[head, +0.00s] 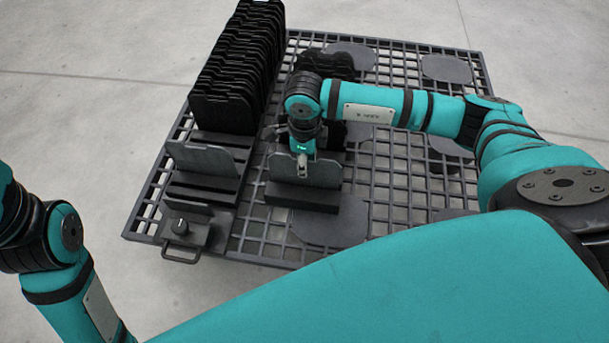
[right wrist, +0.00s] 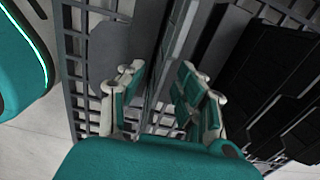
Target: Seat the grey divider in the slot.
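A grey divider (head: 322,174) stands upright at the front of the right-hand black rack (head: 303,198), its lower edge at the rack's front block. Whether that edge is fully down in a slot cannot be told. My right gripper (head: 301,168) reaches down over its top edge. Another grey divider (head: 205,158) stands in the left-hand rack (head: 200,190). My left gripper is out of view; only its arm shows at the left.
A long row of black dividers (head: 235,70) fills the back of the left-hand rack. Several black dividers (head: 325,65) stand behind my right gripper. The racks sit on a dark grid table (head: 395,190) with flat round-cornered pads (head: 446,68). A small block with a knob (head: 180,228) is at the front left.

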